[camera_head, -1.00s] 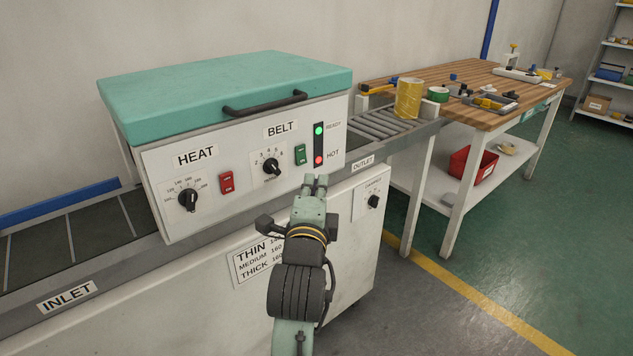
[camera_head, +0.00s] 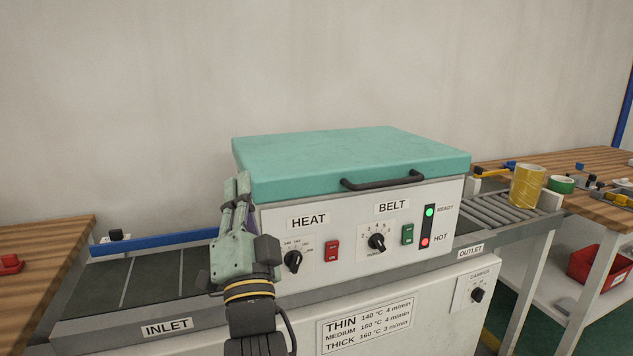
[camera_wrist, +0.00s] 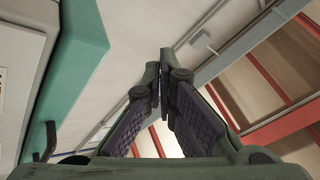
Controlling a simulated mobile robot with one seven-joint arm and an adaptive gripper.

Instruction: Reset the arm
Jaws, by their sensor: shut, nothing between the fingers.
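My gripper (camera_head: 237,190) is shut and empty in the head view, raised with its fingers pointing up. It stands in front of the left end of the machine with the teal lid (camera_head: 350,160). In the wrist view my gripper's fingertips (camera_wrist: 161,78) meet near the middle with nothing between them. The teal lid (camera_wrist: 80,65) shows at the left of the wrist view.
The inlet belt (camera_head: 150,278) runs left of the machine, beside a wooden table (camera_head: 45,270). At right are the outlet rollers (camera_head: 500,212), a yellow tape roll (camera_head: 527,185), a green roll (camera_head: 561,184) and a red bin (camera_head: 598,268) on a shelf.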

